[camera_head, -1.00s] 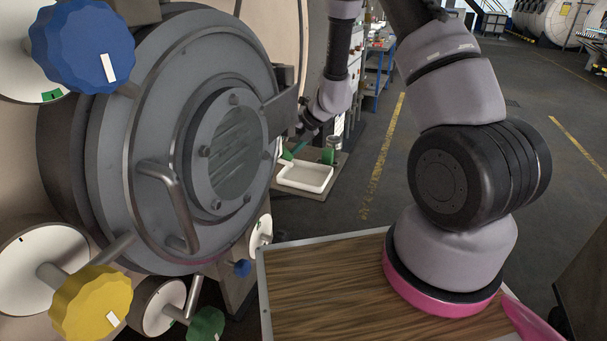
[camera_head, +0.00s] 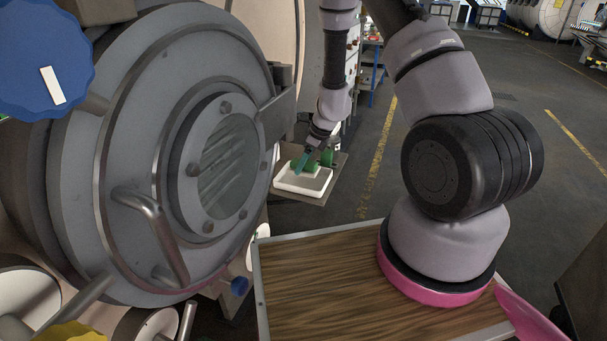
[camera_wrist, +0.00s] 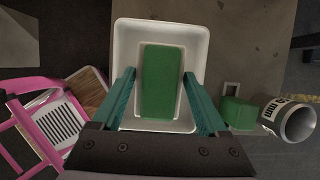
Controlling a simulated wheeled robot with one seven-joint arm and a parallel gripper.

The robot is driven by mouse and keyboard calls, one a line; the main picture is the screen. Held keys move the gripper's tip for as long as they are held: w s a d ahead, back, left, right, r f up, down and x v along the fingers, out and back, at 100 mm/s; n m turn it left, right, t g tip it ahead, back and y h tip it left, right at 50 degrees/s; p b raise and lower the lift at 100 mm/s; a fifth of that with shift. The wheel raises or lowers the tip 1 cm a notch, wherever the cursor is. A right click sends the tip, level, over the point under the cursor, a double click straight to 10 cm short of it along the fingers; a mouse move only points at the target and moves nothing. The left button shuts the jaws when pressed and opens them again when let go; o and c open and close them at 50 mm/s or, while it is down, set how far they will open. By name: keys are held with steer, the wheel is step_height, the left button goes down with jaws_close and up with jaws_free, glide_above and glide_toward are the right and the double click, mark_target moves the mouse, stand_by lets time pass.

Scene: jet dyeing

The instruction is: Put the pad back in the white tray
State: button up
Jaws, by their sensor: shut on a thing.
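The green pad (camera_wrist: 161,82) is a flat rectangle, lined up lengthwise with the white tray (camera_wrist: 195,38) in the wrist view. My gripper (camera_wrist: 159,74) has its two teal fingers along the pad's long sides and is shut on it. The pad is over the tray's floor, inside the outline of its rim; I cannot tell whether it touches the floor. In the head view my gripper (camera_head: 303,163) points down at the white tray (camera_head: 290,187), and its fingers partly hide the pad.
A green block-like thing (camera_wrist: 238,114) and a metal cylinder (camera_wrist: 291,119) stand right of the tray on the brown surface (camera_wrist: 252,55). In the head view the large round machine door (camera_head: 120,140) with its handle is on the left. Open floor lies to the right.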

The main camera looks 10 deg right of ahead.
step_height(320, 180, down, 4)
steer(key=shift+f, duration=0.1)
steer(key=o, duration=1.1)
steer(key=v, duration=1.2)
step_height(320, 180, up, 13)
steer(key=s+a+n+t+y, duration=0.1)
steer(key=a+n, duration=0.1)
steer(key=n, duration=0.3)
step_height(320, 180, up, 12)
steer(key=n, duration=0.5)
glide_above(304, 172)
steer(key=s+d, duration=0.2)
steer(key=s, duration=0.5)
steer(key=s+d+r+n+t+h, duration=0.1)
steer(key=s+r+n, duration=0.2)
steer(key=s, duration=0.3)
steer(key=s+d+r+n+t+h, duration=0.1)
steer(key=s+r+n, duration=0.3)
steer(key=s+r, duration=0.1)
steer(key=s+d+r+n+t, duration=0.1)
steer(key=s+d+r+n, duration=0.1)
steer(key=s, duration=0.4)
steer(key=shift+s+d+r+n+t+h, duration=0.1)
steer(key=shift+s+r+n+t+h, duration=0.1)
steer(key=shift+r+n, duration=0.4)
steer(key=shift+s+r+n+t+h, duration=0.1)
steer(key=shift+s+r+n+h, duration=0.15)
steer(key=shift+r, duration=0.55)
